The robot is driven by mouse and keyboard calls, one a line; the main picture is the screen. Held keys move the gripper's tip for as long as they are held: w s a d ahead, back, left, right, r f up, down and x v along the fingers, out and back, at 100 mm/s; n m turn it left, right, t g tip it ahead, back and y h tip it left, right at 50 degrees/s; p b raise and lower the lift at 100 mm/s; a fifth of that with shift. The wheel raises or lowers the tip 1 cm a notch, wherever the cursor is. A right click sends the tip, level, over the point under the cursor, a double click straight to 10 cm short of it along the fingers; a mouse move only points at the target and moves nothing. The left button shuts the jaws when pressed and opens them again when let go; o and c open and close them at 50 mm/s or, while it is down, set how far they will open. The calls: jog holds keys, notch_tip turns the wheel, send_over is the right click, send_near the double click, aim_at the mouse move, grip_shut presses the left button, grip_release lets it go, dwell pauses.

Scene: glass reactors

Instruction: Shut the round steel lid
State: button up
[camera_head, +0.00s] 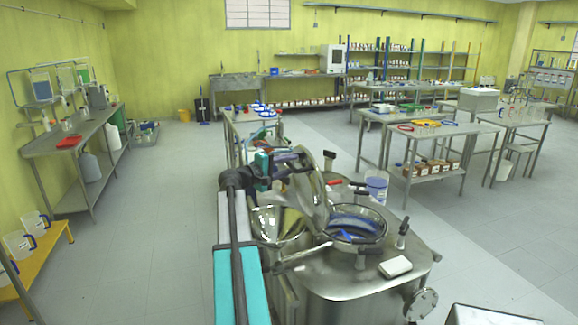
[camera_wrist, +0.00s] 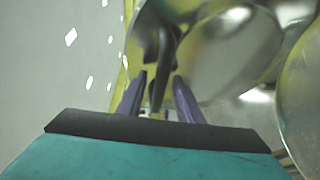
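The round steel lid (camera_head: 313,192) stands raised and tilted at the left edge of the round reactor opening (camera_head: 357,224), which is uncovered and shows a bluish inside. My gripper (camera_head: 300,160) is at the upper part of the lid, on its left side. In the wrist view, my gripper's two purple fingers (camera_wrist: 160,77) are apart, with a dark handle bar (camera_wrist: 163,45) between them. I see small gaps beside the bar. Shiny curved steel of the lid (camera_wrist: 232,48) fills the area right of the fingers.
A shiny steel bowl (camera_head: 280,228) sits left of the opening. Black-handled clamps (camera_head: 401,233) stand around the rim. A white block (camera_head: 395,267) lies on the vessel top.

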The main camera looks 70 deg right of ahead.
grip_shut()
jog(key=shift+a+f, duration=0.1)
jog(key=shift+a, duration=0.05)
jog(key=shift+s, duration=0.1)
